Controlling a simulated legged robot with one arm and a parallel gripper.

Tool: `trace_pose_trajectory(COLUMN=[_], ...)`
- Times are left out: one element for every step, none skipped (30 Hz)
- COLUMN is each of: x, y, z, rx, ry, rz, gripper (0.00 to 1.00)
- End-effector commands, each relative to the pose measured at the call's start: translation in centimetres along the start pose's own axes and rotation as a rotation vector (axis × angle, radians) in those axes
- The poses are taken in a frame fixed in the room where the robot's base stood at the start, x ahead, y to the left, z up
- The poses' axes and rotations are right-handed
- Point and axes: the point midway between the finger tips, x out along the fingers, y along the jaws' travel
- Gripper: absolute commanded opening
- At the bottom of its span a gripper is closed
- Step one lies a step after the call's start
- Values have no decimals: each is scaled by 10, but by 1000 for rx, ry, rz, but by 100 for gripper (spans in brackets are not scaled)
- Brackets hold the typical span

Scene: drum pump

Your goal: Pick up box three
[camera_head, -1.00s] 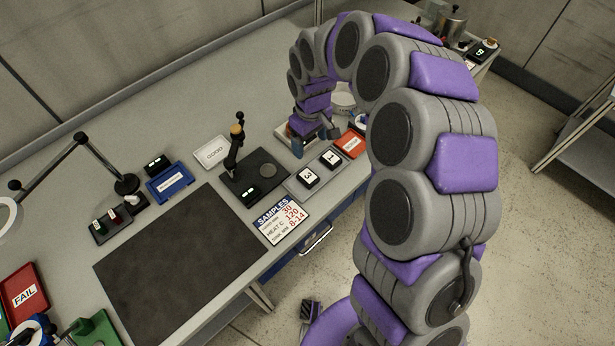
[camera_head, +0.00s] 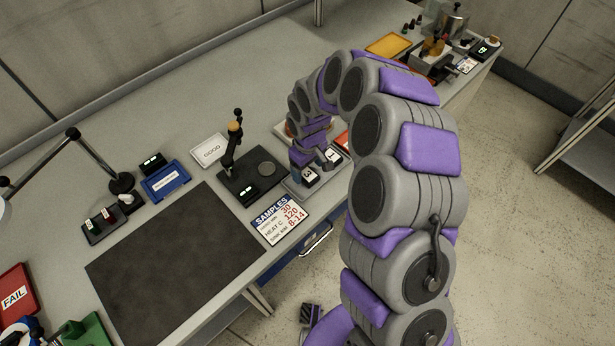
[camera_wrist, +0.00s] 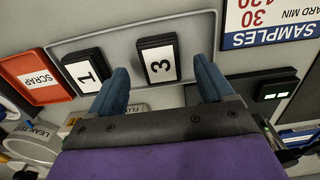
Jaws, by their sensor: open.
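Box three (camera_wrist: 158,60) is a small black box with a white label reading 3, lying on a grey tray (camera_wrist: 205,28). Box one (camera_wrist: 86,70), black with a white 1, lies to its left in the wrist view. My gripper (camera_wrist: 162,68) is open, with its blue fingers on either side of box three, the left one between the two boxes. The fingers look empty; whether they touch box three I cannot tell. In the head view, box three (camera_head: 309,176) shows just below my gripper (camera_head: 312,162), and box one (camera_head: 333,157) is partly hidden.
A red SCRAP tray (camera_wrist: 37,78) lies beyond box one. The SAMPLES sign (camera_head: 277,219) and a black stand with a lever (camera_head: 252,180) are close to the grey tray. A large dark mat (camera_head: 175,270) lies at the left of the bench.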

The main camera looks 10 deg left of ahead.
Motion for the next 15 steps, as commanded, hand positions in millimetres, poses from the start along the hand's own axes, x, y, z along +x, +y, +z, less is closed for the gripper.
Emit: trace_pose_trajectory(x=[12,16,21,24,25,26,26,26,26,25,25,25,25,25,25], y=[-2,-1,-1,-1,-1,-1,-1,-1,-1,-1,-1,-1,-1,-1,-1], z=[0,1,1,1,0,0,0,0,0,0,0,0,0,0,0], rx=[0,1,0,1,1,1,1,1,1,1,1,1,1,1,1], ry=[-3,-4,-4,-4,-3,-2,-1,0,0,0,0,0,0,0,0], rz=[-2,-2,-2,-2,-2,-2,-1,-1,-1,-1,-1,-1,-1,-1,-1], gripper=[81,81,81,81,81,81,81,81,81,81,81,80,77,74,70])
